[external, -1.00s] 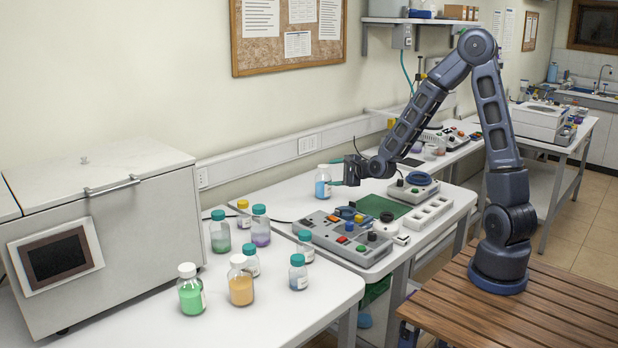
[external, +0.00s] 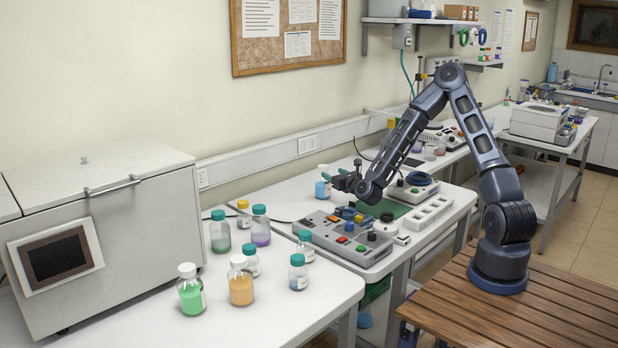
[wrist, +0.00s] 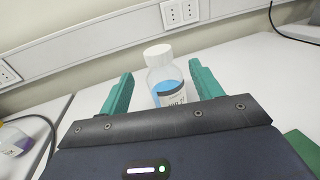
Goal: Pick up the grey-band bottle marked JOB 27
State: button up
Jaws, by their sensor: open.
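A white-capped bottle with blue liquid (wrist: 165,78) stands upright on the bench. It also shows in the external view (external: 322,184). Its label has a dark grey band and some print, but I cannot read the job number. My gripper (wrist: 160,80) is open, its teal fingers on the left and right of the bottle, with gaps on both sides. The gripper body hides the bottle's bottom. In the external view my gripper (external: 334,178) is low, just right of the bottle.
A grey control box (external: 345,240) with coloured buttons stands in front of my gripper, and a green mat (external: 390,207) lies to its right. Several capped bottles, including an orange one (external: 241,290), stand on the left table. A wall rail (external: 270,150) runs behind.

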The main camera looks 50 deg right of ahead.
aim_at(321, 166)
jog(key=x, duration=0.4)
jog(key=shift+w, duration=0.1)
jog(key=shift+r+x, duration=0.1)
jog(key=shift+x, duration=1.25)
jog(key=shift+r+x, duration=0.15)
jog(key=shift+x, duration=1.25)
jog(key=shift+a, duration=0.1)
jog(key=shift+c, duration=0.5)
grip_shut()
